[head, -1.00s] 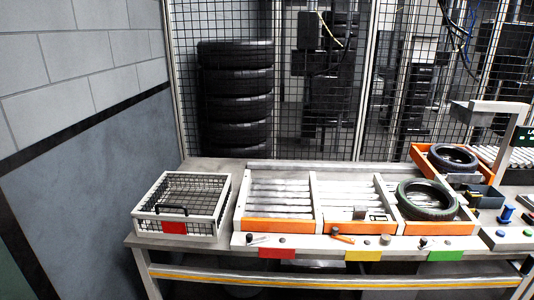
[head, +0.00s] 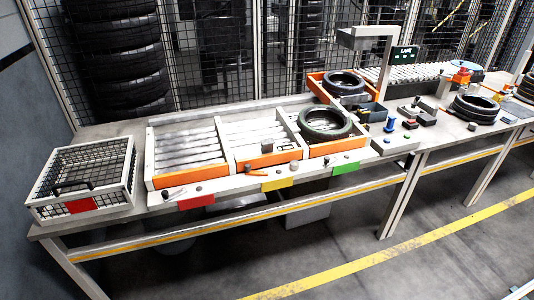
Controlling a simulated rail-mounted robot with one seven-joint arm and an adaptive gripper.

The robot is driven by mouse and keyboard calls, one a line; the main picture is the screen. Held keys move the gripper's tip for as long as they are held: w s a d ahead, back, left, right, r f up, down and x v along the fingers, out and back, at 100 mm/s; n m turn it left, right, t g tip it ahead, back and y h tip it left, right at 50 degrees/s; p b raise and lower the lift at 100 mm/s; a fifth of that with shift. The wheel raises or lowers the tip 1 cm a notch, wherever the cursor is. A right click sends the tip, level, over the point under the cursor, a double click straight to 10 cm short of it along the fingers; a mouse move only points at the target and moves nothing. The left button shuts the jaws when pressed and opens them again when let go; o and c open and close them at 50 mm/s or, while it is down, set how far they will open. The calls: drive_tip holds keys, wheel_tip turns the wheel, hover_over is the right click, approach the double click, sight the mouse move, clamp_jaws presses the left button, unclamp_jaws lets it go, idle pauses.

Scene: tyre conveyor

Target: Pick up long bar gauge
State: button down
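I cannot pick out the long bar gauge with certainty at this size. Small tools lie along the bench's front ledge, including a thin orange-handled one (head: 257,174) and a dark knob-like one (head: 165,195). An orange slender piece (head: 487,88) shows near the tyre at the far right, too small to identify. My gripper is not in view.
A wire basket (head: 38,207) with a red tag stands at the left. Roller lanes (head: 190,140) fill the middle, with a tyre (head: 325,124) in the right lane. Another tyre (head: 344,83) sits behind, and one (head: 474,109) at right. The floor (head: 350,230) in front is clear.

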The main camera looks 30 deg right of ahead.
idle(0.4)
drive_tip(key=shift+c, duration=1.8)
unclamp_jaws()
